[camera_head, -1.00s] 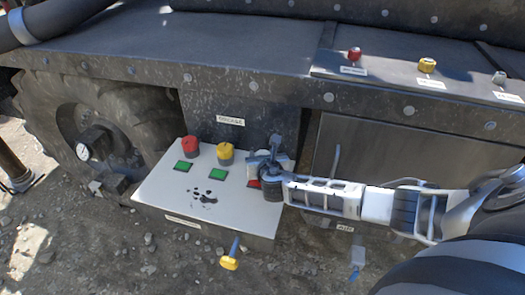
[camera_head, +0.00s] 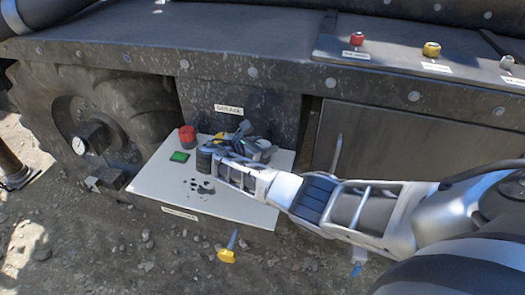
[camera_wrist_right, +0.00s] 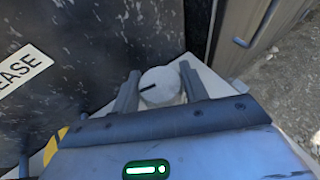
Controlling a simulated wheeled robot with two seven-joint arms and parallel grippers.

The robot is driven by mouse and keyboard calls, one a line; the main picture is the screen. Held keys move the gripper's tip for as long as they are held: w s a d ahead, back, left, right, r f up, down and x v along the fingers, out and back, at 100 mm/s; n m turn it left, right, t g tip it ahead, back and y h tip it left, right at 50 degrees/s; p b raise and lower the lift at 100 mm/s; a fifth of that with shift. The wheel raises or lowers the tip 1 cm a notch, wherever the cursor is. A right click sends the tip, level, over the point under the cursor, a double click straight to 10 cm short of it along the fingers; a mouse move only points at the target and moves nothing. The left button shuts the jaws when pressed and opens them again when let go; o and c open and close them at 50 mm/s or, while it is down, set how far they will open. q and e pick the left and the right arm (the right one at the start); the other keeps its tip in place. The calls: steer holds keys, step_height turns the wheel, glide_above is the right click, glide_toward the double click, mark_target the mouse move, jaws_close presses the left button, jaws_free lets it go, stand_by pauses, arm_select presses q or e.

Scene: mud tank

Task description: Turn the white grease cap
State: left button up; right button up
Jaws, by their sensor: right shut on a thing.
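The white grease cap (camera_wrist_right: 161,86) is round with a dark pointer line and sits on the pale panel. In the right wrist view my right gripper's fingers (camera_wrist_right: 160,83) lie on either side of it, shut on it. In the head view my right gripper (camera_head: 258,145) reaches low across the panel from the front. It hides most of the white cap and part of the yellow cap (camera_head: 220,137). The pale panel (camera_head: 157,185) also carries a red cap (camera_head: 187,136) and a green indicator (camera_head: 179,156). My left gripper is out of view.
A GREASE label (camera_head: 229,109) is on the dark wall behind. Red (camera_head: 356,39) and yellow (camera_head: 431,49) knobs stand on the upper ledge. A yellow-ended tool (camera_head: 227,255) shows below the panel's front edge.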

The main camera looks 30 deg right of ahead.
steer(key=shift+f+m+g+h+b, duration=0.15)
steer(key=shift+m+g+h+b, duration=0.15)
steer(key=shift+m+g+b, duration=0.95)
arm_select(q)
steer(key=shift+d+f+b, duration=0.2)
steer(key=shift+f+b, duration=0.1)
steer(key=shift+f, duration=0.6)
arm_select(e)
steer(key=shift+g, duration=0.25)
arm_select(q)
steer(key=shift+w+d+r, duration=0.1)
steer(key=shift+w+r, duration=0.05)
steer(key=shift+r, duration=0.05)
arm_select(e)
steer(key=shift+d+m, duration=0.1)
steer(key=shift+m, duration=0.15)
steer(key=o, duration=1)
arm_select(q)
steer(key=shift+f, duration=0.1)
arm_select(e)
steer(key=shift+a+r, duration=0.3)
steer(key=shift+a, duration=0.1)
arm_select(q)
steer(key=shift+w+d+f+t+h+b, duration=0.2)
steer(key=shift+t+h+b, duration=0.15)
steer(key=shift+b, duration=0.9)
arm_select(e)
steer(key=v, duration=1.5)
steer(key=shift+w, duration=0.2)
